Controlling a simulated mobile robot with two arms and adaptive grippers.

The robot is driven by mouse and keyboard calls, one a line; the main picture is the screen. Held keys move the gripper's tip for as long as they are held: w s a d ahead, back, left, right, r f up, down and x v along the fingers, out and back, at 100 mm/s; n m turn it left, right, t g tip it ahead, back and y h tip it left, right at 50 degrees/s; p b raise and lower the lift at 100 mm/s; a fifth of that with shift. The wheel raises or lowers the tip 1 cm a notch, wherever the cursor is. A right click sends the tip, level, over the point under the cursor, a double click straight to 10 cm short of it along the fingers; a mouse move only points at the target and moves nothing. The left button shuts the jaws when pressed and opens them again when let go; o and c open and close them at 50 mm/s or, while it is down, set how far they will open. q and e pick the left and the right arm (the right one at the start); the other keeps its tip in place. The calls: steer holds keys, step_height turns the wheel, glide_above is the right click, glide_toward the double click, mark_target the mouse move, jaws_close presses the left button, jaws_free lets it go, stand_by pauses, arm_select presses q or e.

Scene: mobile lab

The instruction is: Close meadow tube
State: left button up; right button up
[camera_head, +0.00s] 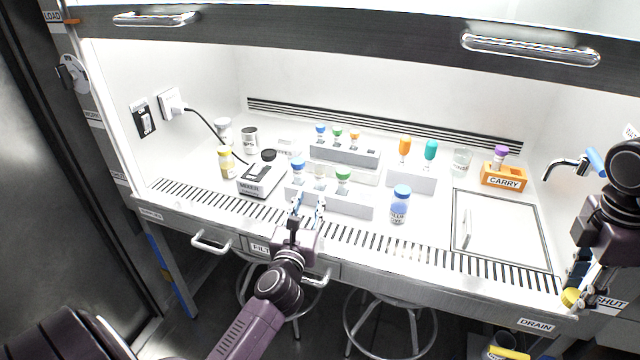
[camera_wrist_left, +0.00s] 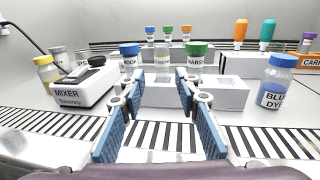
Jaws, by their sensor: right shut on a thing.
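The meadow tube (camera_wrist_left: 162,56) stands uncapped in the middle of the front white rack (camera_head: 348,204); its label is partly readable in the left wrist view. It also shows in the head view (camera_head: 320,174). A blue-capped tube (camera_head: 298,170) is left of it and a green-capped tube (camera_head: 343,177), labelled MARSH, is right of it. My left gripper (camera_head: 308,201) is open and empty, in front of the rack and facing the tubes; its blue fingers (camera_wrist_left: 162,100) are wide apart. My right gripper (camera_head: 574,284), at the far right by the bench edge, is shut on a small yellow cap (camera_head: 571,298).
The mixer (camera_head: 262,181) stands left of the rack and the blue dye bottle (camera_head: 399,205) right of it. A back rack (camera_head: 345,154) holds small coloured-capped tubes. The orange carry holder (camera_head: 503,178) and tap (camera_head: 567,165) are at right. The front slotted strip is clear.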

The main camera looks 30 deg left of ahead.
mark_target(319, 177)
arm_select(q)
steer(key=x, duration=0.6)
steer(key=shift+w, duration=0.3)
steer(key=shift+w+a, duration=0.1)
steer(key=shift+x, duration=2.6)
arm_select(e)
steer(key=shift+f, duration=0.2)
arm_select(q)
jaws_close()
